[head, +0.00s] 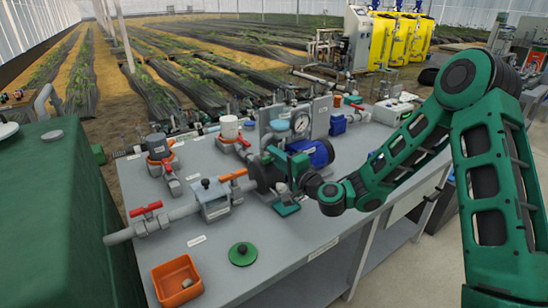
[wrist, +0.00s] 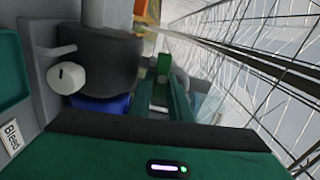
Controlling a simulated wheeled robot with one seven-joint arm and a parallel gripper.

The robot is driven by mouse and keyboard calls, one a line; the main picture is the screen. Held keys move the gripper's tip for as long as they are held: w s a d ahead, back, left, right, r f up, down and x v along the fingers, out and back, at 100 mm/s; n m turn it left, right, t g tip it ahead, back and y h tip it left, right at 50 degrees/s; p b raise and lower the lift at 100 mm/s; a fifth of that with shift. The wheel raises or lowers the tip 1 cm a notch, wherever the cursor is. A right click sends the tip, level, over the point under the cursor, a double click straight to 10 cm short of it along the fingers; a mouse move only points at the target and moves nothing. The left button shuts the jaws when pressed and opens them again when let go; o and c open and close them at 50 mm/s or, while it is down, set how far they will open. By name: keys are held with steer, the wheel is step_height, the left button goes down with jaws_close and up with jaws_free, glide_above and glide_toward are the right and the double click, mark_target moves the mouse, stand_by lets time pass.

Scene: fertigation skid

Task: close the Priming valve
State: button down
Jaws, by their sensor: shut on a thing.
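My gripper (head: 272,156) is at the dark pump housing (head: 257,172) on the bench. In the wrist view its green fingers (wrist: 167,92) are closed beside the dark housing (wrist: 98,62). They are shut on a small part that the fingers mostly hide. I cannot tell from a label which valve is the Priming valve. Red-handled valves stand at the front left (head: 146,210), behind it (head: 171,170) and further back (head: 241,142).
A white knob (wrist: 67,78) is on the pump front, with a "Bleed" label (wrist: 12,137) near it. A green tray (head: 287,210), an orange bin (head: 164,274) and a round green lid (head: 242,254) lie on the bench. A blue motor (head: 312,152) and pressure gauge (head: 300,123) stand close by.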

steer(key=shift+d+f+m, duration=0.15)
steer(key=shift+f+m, duration=0.15)
steer(key=shift+m, duration=0.4)
steer(key=c, duration=1.7)
jaws_free()
steer(key=v, duration=1)
steer(key=shift+s+d, duration=0.15)
steer(key=shift+d, duration=0.1)
steer(key=shift+r, duration=0.1)
